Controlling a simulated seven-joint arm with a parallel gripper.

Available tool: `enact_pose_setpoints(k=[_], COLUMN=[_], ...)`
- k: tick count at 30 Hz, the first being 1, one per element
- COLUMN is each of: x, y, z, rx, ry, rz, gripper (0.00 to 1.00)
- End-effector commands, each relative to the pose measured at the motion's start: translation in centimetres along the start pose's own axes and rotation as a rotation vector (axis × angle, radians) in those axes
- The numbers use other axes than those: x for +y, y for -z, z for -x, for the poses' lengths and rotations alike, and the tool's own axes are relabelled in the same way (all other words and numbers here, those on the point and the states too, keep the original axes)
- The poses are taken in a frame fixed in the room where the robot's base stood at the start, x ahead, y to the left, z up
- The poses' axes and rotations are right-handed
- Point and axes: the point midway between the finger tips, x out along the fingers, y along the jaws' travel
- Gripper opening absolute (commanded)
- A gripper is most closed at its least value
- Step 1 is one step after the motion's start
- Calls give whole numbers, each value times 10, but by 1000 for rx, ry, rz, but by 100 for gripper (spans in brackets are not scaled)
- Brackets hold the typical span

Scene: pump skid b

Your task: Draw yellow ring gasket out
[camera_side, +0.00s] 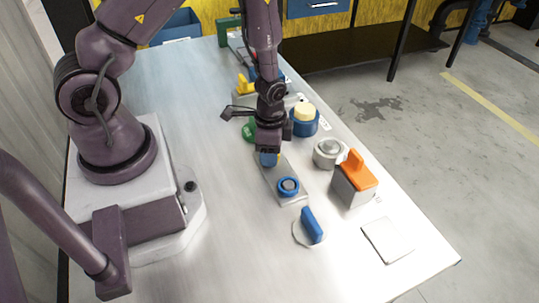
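My gripper (269,147) points down over the far end of a grey plate (271,179) in the middle of the table. A small blue part (265,159) shows right under the gripper, with a bit of yellow (277,159) at its right side. The yellow bit may be the yellow ring gasket; too little shows to be sure. The fingertips are too small and covered to tell whether they are open or shut, or touch anything. A blue round piece (288,186) sits at the near end of the plate.
Close to the right stand a blue cylinder with a cream top (305,115), a grey round fitting (328,152) and a grey box with an orange handle (355,180). A blue knob (312,226) and white square (387,240) lie nearer. A green part (249,131) is left.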

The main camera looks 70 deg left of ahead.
Motion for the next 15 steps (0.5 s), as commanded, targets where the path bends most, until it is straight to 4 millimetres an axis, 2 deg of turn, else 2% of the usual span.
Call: enact_pose_setpoints(k=[3, 15], x=[0, 0], y=[0, 0], z=[0, 1], rx=[0, 1], ry=[0, 1], rz=[0, 0], gripper=[20, 18])
